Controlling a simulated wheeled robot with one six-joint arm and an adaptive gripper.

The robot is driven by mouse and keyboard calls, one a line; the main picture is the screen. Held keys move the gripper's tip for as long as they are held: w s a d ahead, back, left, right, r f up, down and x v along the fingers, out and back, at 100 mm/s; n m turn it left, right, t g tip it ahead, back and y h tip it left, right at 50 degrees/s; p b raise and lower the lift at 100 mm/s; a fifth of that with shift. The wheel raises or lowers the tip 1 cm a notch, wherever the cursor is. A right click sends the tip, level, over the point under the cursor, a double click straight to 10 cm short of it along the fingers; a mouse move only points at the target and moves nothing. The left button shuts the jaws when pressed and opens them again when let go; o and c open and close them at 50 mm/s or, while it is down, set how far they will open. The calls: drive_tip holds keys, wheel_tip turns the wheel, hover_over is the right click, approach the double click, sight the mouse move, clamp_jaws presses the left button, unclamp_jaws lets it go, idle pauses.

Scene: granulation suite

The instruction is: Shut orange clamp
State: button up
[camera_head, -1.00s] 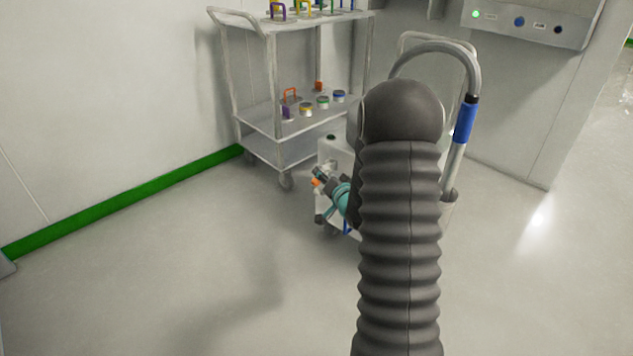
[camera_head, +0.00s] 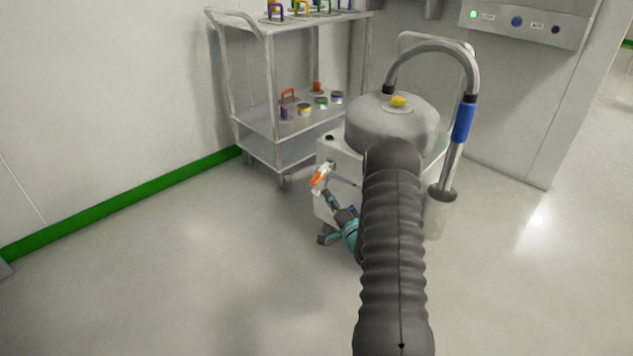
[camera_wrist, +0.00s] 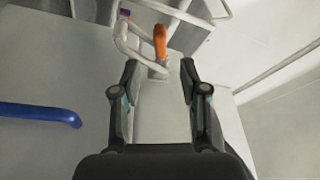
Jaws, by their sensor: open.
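The orange clamp (camera_head: 318,180) sits at the left side of the wheeled machine (camera_head: 392,122), near its upper edge. In the wrist view the orange clamp (camera_wrist: 160,42) stands up from a pale metal bracket, just beyond my fingertips and roughly midway between them. My gripper (camera_wrist: 158,75) is open and empty, with a finger on each side of a pale surface. In the head view my gripper (camera_head: 328,215) is below the clamp and apart from it. My arm covers part of the machine.
A metal trolley (camera_head: 262,132) with coloured loops and small round pots stands behind, at the left. A blue-sleeved hose (camera_head: 464,122) arches over the machine's right side. A blue bar (camera_wrist: 40,113) shows in the wrist view. The floor at the left is clear.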

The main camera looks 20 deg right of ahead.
sight(318, 183)
drive_tip(key=w, duration=0.3)
drive_tip(key=w+r, duration=0.1)
drive_tip(key=w, duration=0.5)
drive_tip(key=shift+a+r, duration=0.2)
drive_tip(key=shift+a, duration=0.15)
clamp_jaws()
